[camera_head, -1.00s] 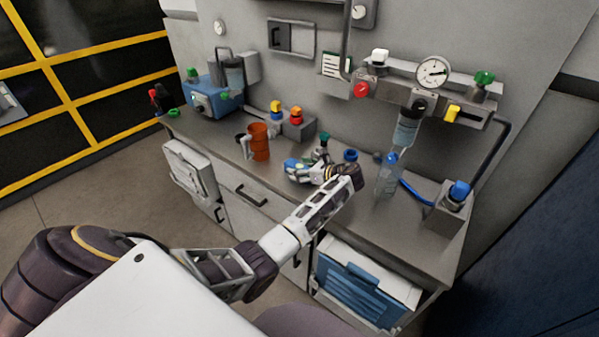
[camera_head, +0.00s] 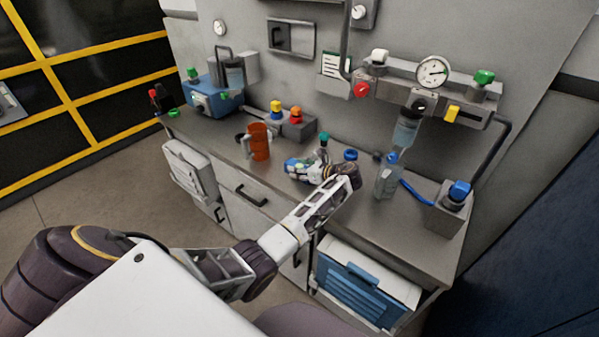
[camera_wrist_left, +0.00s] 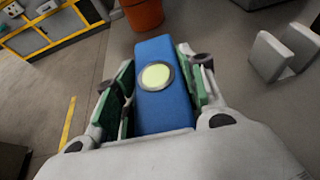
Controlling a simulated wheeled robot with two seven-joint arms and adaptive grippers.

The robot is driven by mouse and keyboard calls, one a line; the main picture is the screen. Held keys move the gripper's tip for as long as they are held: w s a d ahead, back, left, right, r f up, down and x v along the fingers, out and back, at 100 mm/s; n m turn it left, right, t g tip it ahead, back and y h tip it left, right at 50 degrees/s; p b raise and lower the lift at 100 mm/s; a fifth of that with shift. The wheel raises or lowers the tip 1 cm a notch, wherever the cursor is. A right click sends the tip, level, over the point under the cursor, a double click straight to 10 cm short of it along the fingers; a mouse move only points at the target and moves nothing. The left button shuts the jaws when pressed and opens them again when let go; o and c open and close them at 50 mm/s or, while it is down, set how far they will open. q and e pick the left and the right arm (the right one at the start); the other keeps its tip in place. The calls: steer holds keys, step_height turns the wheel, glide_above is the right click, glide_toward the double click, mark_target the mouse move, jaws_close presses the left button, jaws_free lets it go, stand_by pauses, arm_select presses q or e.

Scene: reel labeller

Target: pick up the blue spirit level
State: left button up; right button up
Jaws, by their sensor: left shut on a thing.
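The blue spirit level (camera_wrist_left: 160,98) is a blue block with a round yellow-green vial on top. In the left wrist view it lies between the green-padded fingers of my left gripper (camera_wrist_left: 162,85), which is shut on it. In the head view the blue spirit level (camera_head: 296,164) shows at the end of my left arm, at my left gripper (camera_head: 305,170), over the grey worktop. The hand partly covers it there. I cannot tell whether it touches the worktop. My right gripper is in neither view.
An orange mug (camera_head: 260,143) stands on the worktop (camera_head: 222,131) left of the gripper. A green-capped bottle (camera_head: 323,146) stands just behind it, and a clear bottle (camera_head: 387,180) to the right. A blue pump box (camera_head: 212,96) is at the far left.

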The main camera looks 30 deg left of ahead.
mark_target(300, 166)
arm_select(q)
steer(key=shift+r, duration=0.1)
steer(key=shift+c, duration=0.2)
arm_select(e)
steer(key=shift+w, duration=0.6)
arm_select(q)
step_height(300, 166, up, 8)
steer(key=shift+p, duration=0.35)
steer(key=shift+r, duration=0.95)
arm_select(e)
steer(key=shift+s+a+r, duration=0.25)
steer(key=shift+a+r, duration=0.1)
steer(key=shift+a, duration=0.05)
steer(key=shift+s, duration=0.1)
